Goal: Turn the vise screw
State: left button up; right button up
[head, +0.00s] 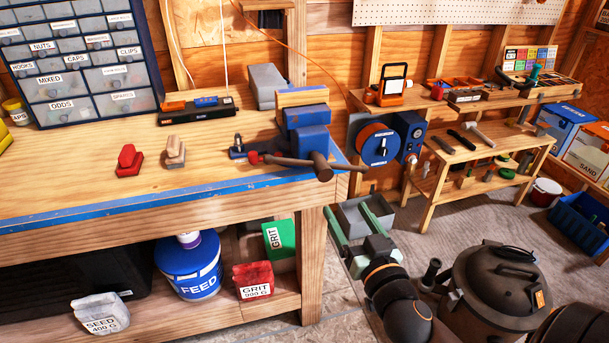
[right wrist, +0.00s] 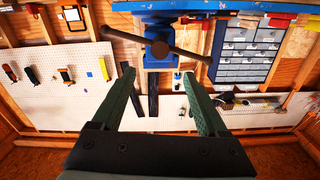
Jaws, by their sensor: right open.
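The blue vise (head: 306,135) is fixed at the right end of the workbench. Its brown screw (head: 322,166) faces the front, with a bar handle lying nearly level across it. The right wrist view shows the vise (right wrist: 160,20) upside down, with the screw (right wrist: 160,48) and its slanted bar beyond the fingertips. My right gripper (head: 346,206) is open, with green fingers, below and to the right of the screw and apart from it. In the right wrist view my right gripper (right wrist: 157,74) has nothing between its fingers. My left gripper is not in view.
The workbench (head: 80,170) carries a red block (head: 130,160), a tan block (head: 175,151) and a drawer cabinet (head: 75,60). A grey bin (head: 350,215) lies behind my right gripper. A dark shop vacuum (head: 495,285) stands at right. A low bench (head: 470,165) stands behind.

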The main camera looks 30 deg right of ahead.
aim_at(326, 175)
jog(key=x, duration=1.2)
jog(key=shift+w, duration=0.25)
jog(key=shift+c, duration=0.3)
jog(key=shift+p, duration=0.3)
grip_shut()
